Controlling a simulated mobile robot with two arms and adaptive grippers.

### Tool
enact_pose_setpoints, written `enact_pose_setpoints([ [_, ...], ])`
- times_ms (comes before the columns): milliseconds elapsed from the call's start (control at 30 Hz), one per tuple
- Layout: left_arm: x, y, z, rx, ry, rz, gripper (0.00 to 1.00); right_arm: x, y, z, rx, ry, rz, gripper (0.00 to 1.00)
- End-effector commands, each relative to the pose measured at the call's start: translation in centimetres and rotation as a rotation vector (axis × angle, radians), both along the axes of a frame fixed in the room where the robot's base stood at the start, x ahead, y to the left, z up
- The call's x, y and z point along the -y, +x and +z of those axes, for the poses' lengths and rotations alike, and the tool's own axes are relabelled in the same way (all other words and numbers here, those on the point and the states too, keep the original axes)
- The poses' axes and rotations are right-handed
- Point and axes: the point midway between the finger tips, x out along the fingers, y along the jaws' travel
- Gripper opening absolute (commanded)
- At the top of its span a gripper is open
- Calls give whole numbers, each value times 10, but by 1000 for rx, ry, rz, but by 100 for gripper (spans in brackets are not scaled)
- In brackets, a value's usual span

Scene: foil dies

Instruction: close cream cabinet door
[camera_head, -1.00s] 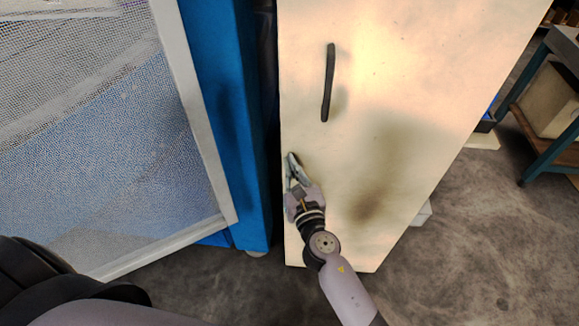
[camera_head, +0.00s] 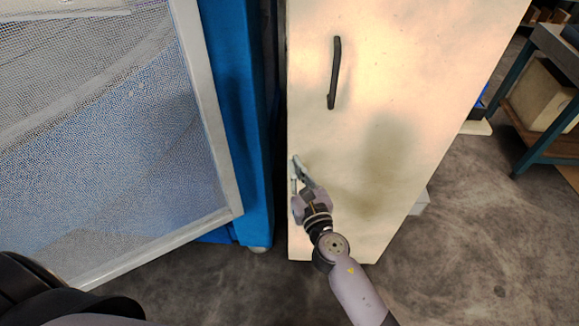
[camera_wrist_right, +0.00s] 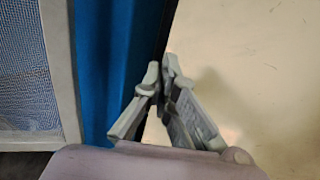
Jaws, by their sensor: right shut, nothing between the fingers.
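The cream cabinet door (camera_head: 390,75) stands upright in the middle of the head view, with a dark vertical bar handle (camera_head: 334,73) near its upper left. My right gripper (camera_head: 296,166) is shut and empty, at the lower left part of the door close to its left edge and below the handle. In the right wrist view the shut fingertips (camera_wrist_right: 164,70) are in front of the door's left edge, with the cream face (camera_wrist_right: 245,70) to their right. I cannot tell whether they touch the door. My left gripper is not in view.
A blue frame (camera_head: 240,120) stands just left of the door across a narrow dark gap. A grey-framed mesh panel (camera_head: 110,130) fills the left side. A teal-legged workbench (camera_head: 545,140) stands at the right. Bare grey floor (camera_head: 470,240) lies between it and the door.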

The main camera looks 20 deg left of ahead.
Motion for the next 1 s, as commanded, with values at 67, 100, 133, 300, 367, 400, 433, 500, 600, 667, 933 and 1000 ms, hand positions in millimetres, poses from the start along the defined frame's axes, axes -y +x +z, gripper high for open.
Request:
enact_pose_setpoints([
  [67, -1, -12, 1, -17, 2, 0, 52, 2, -15, -2, -4, -1, 4, 0],
  [100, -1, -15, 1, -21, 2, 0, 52, 3, -20, -2, -4, -1, 4, 0],
  [133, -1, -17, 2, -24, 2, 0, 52, 4, -25, -2, -4, -1, 4, 0],
  [300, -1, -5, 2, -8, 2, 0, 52, 11, -52, -4, -6, -2, 5, 0],
  [367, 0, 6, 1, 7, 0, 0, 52, 13, -62, -4, -6, -2, 5, 0],
  [400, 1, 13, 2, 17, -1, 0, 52, 15, -69, -4, -7, -1, 5, 0],
  [433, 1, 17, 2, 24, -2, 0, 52, 16, -74, -4, -7, -2, 5, 0],
  [500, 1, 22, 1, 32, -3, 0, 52, 18, -83, -5, -7, -1, 6, 0],
  [600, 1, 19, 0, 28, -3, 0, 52, 20, -91, -4, -5, -3, 4, 0],
  [667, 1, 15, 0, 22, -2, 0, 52, 21, -94, -4, -5, -3, 4, 0],
  [933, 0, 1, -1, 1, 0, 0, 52, 24, -94, -11, -33, 10, -2, 0],
  [1000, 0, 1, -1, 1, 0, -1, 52, 30, -91, -30, -103, 42, -19, 0],
])
